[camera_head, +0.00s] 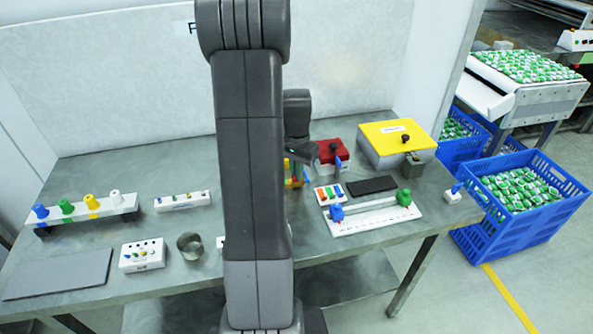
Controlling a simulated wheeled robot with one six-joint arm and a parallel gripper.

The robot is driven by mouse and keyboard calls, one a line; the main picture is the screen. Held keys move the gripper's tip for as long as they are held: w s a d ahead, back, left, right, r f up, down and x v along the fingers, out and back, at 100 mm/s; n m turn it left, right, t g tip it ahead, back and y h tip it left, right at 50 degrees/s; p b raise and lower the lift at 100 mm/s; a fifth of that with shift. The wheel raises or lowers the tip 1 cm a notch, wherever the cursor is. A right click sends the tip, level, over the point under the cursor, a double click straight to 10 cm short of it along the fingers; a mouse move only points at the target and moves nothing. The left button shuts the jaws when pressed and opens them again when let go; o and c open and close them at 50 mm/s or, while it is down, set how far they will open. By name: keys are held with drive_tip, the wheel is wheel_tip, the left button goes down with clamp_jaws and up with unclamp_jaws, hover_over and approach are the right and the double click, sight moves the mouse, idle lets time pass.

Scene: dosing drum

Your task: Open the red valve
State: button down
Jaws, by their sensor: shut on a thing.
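My gripper (306,155) is at the back middle of the bench, partly hidden by my own arm. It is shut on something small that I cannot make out. Just below it is a multicoloured piece (292,178) with yellow, orange and green parts, mostly hidden by my arm. Right beside the gripper is a red box (331,151) with a black knob on top. I cannot clearly pick out a red valve; it may be behind the arm or gripper.
A yellow-lidded box (386,136) stands at the back right. A white rail (372,220) with blue and green blocks lies in front. Left are a rack of coloured knobs (92,212), a metal cup (190,245) and a grey plate (60,274). Blue crates stand on the floor right.

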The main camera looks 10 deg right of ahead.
drive_tip(key=c, duration=1.6)
unclamp_jaws()
drive_tip(key=shift+r, duration=0.1)
wheel_tip(320, 180, up, 14)
drive_tip(key=shift+o, duration=0.4)
